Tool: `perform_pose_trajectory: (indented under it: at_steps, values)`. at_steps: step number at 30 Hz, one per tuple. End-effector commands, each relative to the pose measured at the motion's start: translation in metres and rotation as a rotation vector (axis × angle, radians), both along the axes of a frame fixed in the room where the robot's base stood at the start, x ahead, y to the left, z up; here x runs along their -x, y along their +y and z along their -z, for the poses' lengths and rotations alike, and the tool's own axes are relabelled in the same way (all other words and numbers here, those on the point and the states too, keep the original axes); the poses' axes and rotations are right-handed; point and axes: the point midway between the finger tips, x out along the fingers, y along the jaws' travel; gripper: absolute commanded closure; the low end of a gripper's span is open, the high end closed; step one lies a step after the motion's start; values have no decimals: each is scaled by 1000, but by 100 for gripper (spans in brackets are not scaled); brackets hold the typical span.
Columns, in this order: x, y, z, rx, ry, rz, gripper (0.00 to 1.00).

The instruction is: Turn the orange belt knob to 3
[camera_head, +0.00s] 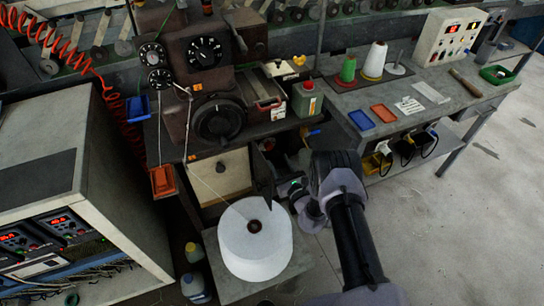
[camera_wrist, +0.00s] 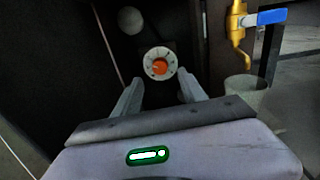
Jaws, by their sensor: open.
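The orange belt knob (camera_wrist: 160,66) sits at the centre of a round pale dial in the wrist view, on a dark surface inside a shadowed recess. The dial has marks around its rim, but they are too small to read, so I cannot tell the setting. My gripper (camera_wrist: 160,76) is open and empty. Its two grey fingers point toward the dial, one at the lower left and one at the lower right, with the knob showing between them. They look short of the knob. In the head view my arm reaches toward the machine's lower opening, and the knob cannot be made out.
A brass valve with a blue lever (camera_wrist: 265,18) is right of the dial in the wrist view. A large white roll (camera_head: 256,243) stands left of my arm, its thread running up to the machine (camera_head: 205,60). A workbench (camera_head: 440,95) stands right. Floor at right is clear.

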Motion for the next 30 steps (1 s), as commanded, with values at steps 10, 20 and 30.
perform_pose_trajectory:
  at_steps: [10,20,30]
  values:
    - [-50,24,1,0,-1,-1,51]
    - [-53,25,-1,1,0,-2,57]
    - [-53,25,0,0,0,-2,100]
